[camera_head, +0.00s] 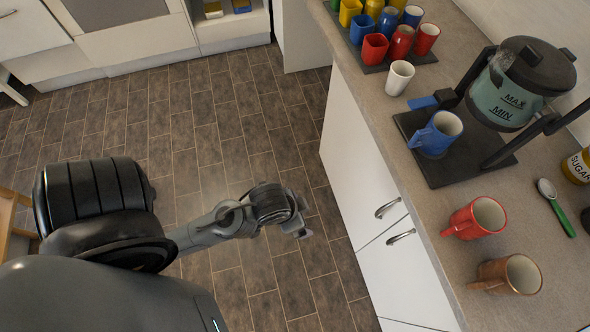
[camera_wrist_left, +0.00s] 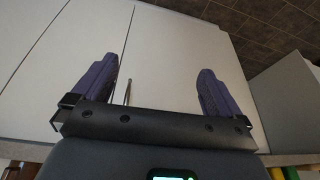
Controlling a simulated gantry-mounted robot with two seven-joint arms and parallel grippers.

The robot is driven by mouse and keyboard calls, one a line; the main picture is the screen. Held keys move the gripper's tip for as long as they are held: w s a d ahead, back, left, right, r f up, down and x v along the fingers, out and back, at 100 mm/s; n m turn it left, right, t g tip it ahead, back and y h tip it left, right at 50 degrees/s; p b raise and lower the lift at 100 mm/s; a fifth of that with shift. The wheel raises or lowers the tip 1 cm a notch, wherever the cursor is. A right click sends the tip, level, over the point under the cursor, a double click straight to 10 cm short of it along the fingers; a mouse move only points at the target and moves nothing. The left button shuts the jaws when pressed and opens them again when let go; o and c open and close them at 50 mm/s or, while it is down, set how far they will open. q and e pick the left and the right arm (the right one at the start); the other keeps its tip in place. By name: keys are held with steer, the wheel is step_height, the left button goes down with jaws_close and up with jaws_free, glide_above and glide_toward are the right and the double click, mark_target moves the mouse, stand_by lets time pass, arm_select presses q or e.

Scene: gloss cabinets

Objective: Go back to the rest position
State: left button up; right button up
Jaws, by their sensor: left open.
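My left arm reaches in from the left in the head view, low over the tiled floor. Its gripper (camera_head: 303,232) is beside the counter's white cabinet front (camera_head: 362,170), apart from everything on the counter. In the left wrist view, my left gripper (camera_wrist_left: 158,82) has its two purple fingers spread, with nothing between them. White cabinet doors (camera_wrist_left: 165,45) and a thin handle (camera_wrist_left: 127,92) show behind the fingers. My right gripper is not in view.
On the counter (camera_head: 400,130) stand a coffee maker (camera_head: 540,62), a blue mug (camera_head: 436,134), a red mug (camera_head: 478,217), a brown mug (camera_head: 510,275) and a white cup (camera_head: 398,78). Several coloured cups sit on a dark tray (camera_head: 428,58).

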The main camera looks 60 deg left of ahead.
arm_select(q)
steer(key=shift+s, duration=0.55)
step_height(320, 180, up, 22)
steer(key=p, duration=2.1)
steer(key=shift+f+p, duration=0.25)
steer(key=shift+p, duration=0.05)
steer(key=shift+f, duration=0.1)
